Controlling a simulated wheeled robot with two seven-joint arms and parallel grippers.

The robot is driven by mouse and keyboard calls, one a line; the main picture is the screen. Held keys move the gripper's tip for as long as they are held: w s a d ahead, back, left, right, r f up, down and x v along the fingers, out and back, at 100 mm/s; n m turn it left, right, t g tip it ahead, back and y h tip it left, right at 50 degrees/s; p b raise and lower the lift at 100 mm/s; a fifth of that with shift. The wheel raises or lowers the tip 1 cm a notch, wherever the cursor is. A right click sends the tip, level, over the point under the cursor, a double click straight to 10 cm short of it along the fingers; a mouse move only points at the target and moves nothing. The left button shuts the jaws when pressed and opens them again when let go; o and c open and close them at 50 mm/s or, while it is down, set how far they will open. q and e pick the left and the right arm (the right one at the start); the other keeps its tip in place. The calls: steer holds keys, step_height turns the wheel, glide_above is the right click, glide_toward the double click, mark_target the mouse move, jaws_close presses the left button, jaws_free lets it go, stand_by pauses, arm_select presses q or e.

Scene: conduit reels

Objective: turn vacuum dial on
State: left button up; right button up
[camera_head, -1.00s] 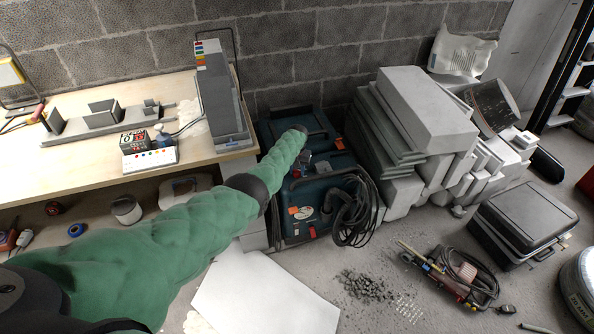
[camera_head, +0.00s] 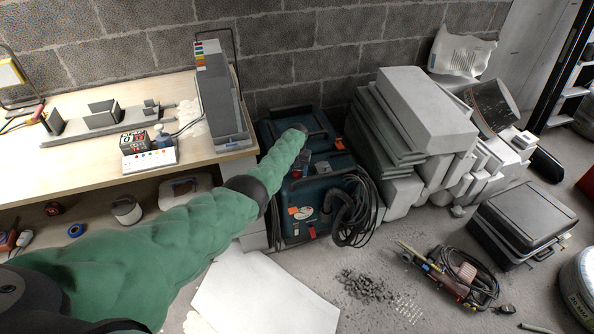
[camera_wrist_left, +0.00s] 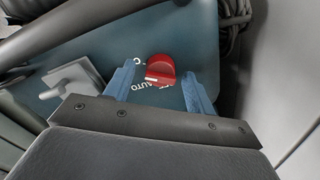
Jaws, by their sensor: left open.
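The blue-green vacuum (camera_head: 312,193) stands on the floor beside the workbench, with a black hose at its right side. In the left wrist view its panel (camera_wrist_left: 185,37) carries a red dial (camera_wrist_left: 160,68) with a white mark and the printed word "AUTO" partly visible below it. My left gripper (camera_wrist_left: 160,75) is open, with one blue finger on each side of the dial. I cannot tell whether the fingers touch the dial. In the head view my green left arm reaches over the vacuum, and the dial cannot be made out clearly. My right gripper is not in view.
The wooden workbench (camera_head: 75,162) is at the left with a grey upright case (camera_head: 222,100) near its edge. Stacked grey blocks (camera_head: 425,110) stand close to the vacuum's right. A white board (camera_head: 262,297) lies in front. A black case (camera_head: 525,215) is farther right.

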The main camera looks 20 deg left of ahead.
arm_select(q)
step_height(320, 180, up, 6)
steer(key=shift+r+p, duration=0.15)
steer(key=shift+p, duration=0.3)
steer(key=shift+r, duration=0.45)
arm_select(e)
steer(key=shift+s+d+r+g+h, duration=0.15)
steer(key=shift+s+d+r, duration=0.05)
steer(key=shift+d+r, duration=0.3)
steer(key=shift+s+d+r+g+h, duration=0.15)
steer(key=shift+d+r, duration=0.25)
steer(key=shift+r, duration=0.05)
